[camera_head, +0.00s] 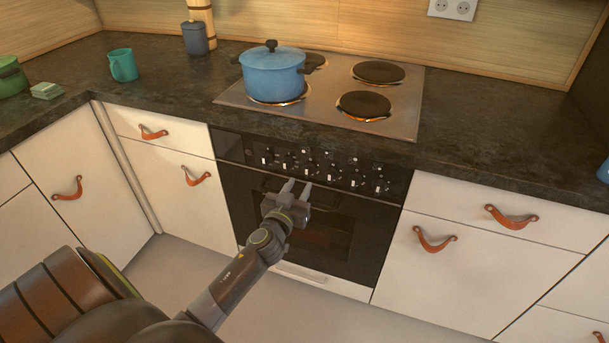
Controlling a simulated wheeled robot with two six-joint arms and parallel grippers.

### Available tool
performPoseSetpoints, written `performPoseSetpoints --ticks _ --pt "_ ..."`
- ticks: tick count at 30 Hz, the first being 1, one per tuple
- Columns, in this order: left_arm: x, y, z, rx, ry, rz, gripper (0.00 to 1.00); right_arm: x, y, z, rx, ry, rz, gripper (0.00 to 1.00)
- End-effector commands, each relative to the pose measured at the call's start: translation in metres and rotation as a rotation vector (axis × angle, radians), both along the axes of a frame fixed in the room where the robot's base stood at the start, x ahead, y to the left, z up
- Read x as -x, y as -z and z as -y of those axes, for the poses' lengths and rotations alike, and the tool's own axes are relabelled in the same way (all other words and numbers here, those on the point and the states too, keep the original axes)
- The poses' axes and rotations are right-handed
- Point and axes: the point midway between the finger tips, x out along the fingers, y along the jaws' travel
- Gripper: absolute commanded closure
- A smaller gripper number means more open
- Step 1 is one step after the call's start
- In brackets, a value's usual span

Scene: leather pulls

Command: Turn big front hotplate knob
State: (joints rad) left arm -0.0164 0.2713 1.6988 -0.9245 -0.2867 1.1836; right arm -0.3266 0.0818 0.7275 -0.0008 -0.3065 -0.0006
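The hotplate knobs (325,170) sit in a row on the black control panel at the top of the oven front. They are small, and I cannot tell which one belongs to the big front hotplate. My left gripper (297,186) is in front of the oven, just below the knob row, with its two fingers pointing up at the panel. The fingers are apart with nothing seen between them. It appears apart from the knobs, though the depth is hard to judge. My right gripper is not in view.
The steel hob (335,100) carries a blue lidded pot (272,75) on its front left plate and bare black plates (364,105) elsewhere. The oven door (340,235) is shut. White drawers with orange leather pulls (434,240) flank it. A teal mug (123,65) stands on the counter.

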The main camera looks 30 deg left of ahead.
Motion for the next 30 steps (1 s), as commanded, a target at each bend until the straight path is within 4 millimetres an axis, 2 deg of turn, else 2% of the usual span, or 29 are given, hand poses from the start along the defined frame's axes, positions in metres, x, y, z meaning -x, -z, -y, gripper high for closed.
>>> performPoseSetpoints --ticks 3,9,21,29,30 --pt "-0.021 -0.001 -0.005 -0.003 0.000 0.000 0.66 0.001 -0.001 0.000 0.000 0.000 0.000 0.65" --pt "-0.042 0.000 -0.010 -0.002 0.001 0.001 0.66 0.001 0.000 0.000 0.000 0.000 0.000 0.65" --pt "-0.048 0.000 -0.012 0.000 0.001 0.000 0.66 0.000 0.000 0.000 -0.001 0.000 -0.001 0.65" --pt "-0.048 0.000 -0.012 -0.001 0.000 0.000 0.99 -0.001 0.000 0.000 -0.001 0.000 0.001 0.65" --pt "-0.048 0.000 -0.012 -0.001 0.000 0.000 1.00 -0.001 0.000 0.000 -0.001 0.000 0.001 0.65"
